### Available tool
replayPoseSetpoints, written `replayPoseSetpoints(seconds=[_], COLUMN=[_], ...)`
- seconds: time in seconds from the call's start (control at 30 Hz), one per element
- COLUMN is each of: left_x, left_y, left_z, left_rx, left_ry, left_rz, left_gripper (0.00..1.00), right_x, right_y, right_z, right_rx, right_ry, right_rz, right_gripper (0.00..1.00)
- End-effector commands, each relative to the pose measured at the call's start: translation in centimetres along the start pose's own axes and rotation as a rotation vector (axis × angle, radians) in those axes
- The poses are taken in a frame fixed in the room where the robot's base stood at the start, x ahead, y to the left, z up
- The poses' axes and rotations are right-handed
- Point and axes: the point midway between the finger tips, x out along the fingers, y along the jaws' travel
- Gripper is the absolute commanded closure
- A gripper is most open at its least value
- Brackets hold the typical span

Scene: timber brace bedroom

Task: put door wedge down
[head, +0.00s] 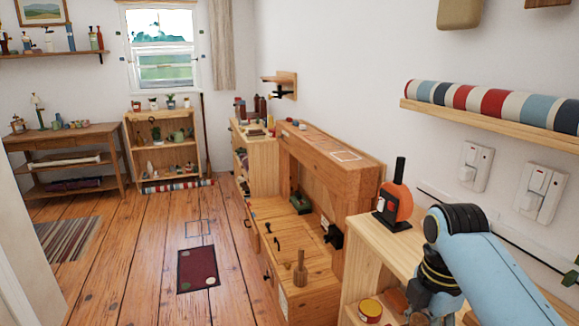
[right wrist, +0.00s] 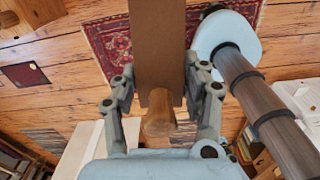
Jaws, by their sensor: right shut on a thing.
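The door wedge (right wrist: 158,50) is a brown wooden piece with a rounded, lighter stub at its near end. It shows only in the right wrist view, running from the top edge to the middle. My right gripper (right wrist: 158,78) is shut on it, with one finger on each side. The wedge is held above the wooden floor. In the head view my right arm comes in at the lower right, and its gripper and the wedge are out of sight. My left gripper is in neither view.
A dark red mat (head: 198,272) lies on the floor, with a thin outlined rectangle (head: 199,228) beyond it. Another pale outline (head: 345,156) marks the tall wooden cabinet top. A low wooden unit (head: 283,232) and a shelf with an orange bottle (head: 396,202) line the right wall.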

Motion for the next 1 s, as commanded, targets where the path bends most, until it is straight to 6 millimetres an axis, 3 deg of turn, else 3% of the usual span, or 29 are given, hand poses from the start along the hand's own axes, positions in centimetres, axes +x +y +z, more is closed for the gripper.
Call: replayPoseSetpoints(seconds=[0.03,0.17,0.4,0.5,0.63,0.83,1.0], left_x=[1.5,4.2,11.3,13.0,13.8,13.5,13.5], left_y=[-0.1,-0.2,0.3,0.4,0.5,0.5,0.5], left_z=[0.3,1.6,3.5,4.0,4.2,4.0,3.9], left_rx=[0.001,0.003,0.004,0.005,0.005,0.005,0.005], left_ry=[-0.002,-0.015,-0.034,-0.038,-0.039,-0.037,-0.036], left_rz=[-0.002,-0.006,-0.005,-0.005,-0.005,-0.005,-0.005], left_gripper=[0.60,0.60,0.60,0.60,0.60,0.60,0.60], right_x=[1.6,4.5,12.2,14.1,14.9,14.6,14.7], right_y=[0.0,-0.1,-0.3,-0.4,-0.4,-0.4,-0.1], right_z=[0.0,0.0,-0.1,-0.1,-0.1,-0.1,0.0], right_rx=[0.000,0.000,0.000,0.000,0.000,0.020,0.136], right_ry=[0.000,0.001,0.003,0.004,0.004,0.004,-0.001], right_rz=[-0.001,-0.003,-0.013,-0.016,-0.018,-0.016,-0.002], right_gripper=[0.91,0.91,0.91,0.91,0.91,0.91,0.91])
